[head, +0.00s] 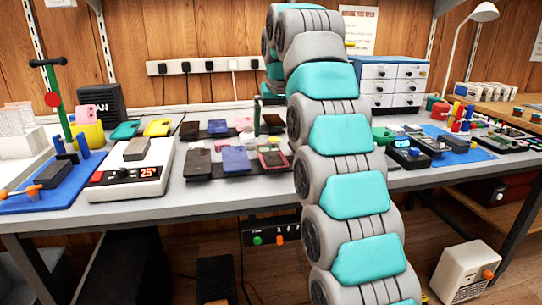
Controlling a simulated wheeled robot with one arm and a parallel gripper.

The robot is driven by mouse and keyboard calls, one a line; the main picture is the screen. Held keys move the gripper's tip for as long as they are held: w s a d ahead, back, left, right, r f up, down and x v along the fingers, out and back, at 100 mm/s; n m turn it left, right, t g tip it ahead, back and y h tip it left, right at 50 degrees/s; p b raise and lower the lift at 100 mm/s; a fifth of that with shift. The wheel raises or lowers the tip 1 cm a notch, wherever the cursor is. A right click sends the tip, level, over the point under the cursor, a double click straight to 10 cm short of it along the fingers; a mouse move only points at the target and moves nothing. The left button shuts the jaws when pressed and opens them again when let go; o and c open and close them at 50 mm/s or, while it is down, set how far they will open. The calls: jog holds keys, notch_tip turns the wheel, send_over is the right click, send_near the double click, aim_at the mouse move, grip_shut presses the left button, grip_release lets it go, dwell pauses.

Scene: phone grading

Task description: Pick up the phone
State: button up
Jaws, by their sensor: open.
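Several phone-like slabs lie on the bench, and I cannot tell which one is meant. A dark phone (198,163), a blue phone (236,158) and a red-framed phone (272,157) lie in a front row left of my arm. A grey slab (135,149) rests on a white device with a red "25" display (125,180). A dark slab (53,174) lies on the left blue mat (25,203). My arm rises through the middle and hides part of the bench. My gripper is not visible.
A second row of dark and coloured slabs (217,127) lies behind the front row. A drawer cabinet (393,80) stands behind and right of my arm. A green post (52,90) and a black box (97,101) stand at left. A lamp (484,12) stands at right.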

aim_at(271, 154)
jog(key=b+x, duration=0.1)
jog(key=x, duration=0.1)
jog(key=shift+f, duration=0.4)
jog(key=shift+x, duration=2.5)
jog(key=shift+w+a+r, duration=0.1)
jog(key=shift+a, duration=0.1)
jog(key=shift+c, duration=0.4)
jog(key=c, duration=1.2)
jog(key=shift+o, duration=0.2)
jog(key=shift+r, duration=0.1)
jog(key=shift+r, duration=1.4)
